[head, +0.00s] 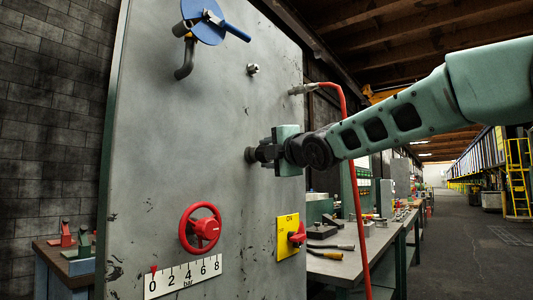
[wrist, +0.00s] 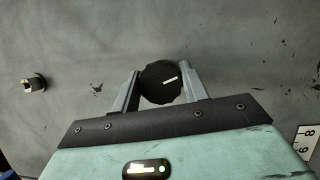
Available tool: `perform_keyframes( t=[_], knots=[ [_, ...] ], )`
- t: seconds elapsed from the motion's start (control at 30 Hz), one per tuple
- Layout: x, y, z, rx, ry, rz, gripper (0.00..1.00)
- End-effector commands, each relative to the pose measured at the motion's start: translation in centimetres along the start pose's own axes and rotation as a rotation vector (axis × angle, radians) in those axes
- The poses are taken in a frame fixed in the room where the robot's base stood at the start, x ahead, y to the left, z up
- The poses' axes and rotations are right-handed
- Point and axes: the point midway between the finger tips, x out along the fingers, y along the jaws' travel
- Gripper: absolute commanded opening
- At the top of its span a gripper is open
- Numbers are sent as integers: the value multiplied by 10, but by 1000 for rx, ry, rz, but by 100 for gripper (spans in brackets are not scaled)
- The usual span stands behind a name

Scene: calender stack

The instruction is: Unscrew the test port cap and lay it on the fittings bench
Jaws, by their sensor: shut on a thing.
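The test port cap is a dark round knob with a ribbed rim (head: 250,154) on the upright grey panel. In the wrist view the cap (wrist: 160,82) shows a white line on its face, tilted slightly from level. My gripper (head: 262,153) reaches the panel from the right and is shut on the cap, one finger on each side (wrist: 160,90). The cap sits at the panel face; its thread is hidden. A grey-topped bench (head: 343,268) stands to the right, behind the panel; I cannot tell for sure that it is the fittings bench.
The panel (head: 150,130) carries a red handwheel (head: 200,229), a bar scale (head: 184,277), a yellow plate with a red switch (head: 290,235), a metal stub (head: 253,69) and a blue-handled valve (head: 205,22).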

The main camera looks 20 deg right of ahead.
Motion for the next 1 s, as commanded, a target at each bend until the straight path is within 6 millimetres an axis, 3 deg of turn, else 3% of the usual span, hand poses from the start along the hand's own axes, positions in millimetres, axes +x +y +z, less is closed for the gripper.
perform_keyframes(
  t=[0.6,1.0],
  knots=[
    [-41,2,18,-1,-1,1,20],
    [-45,0,19,-1,0,0,20]
  ],
)
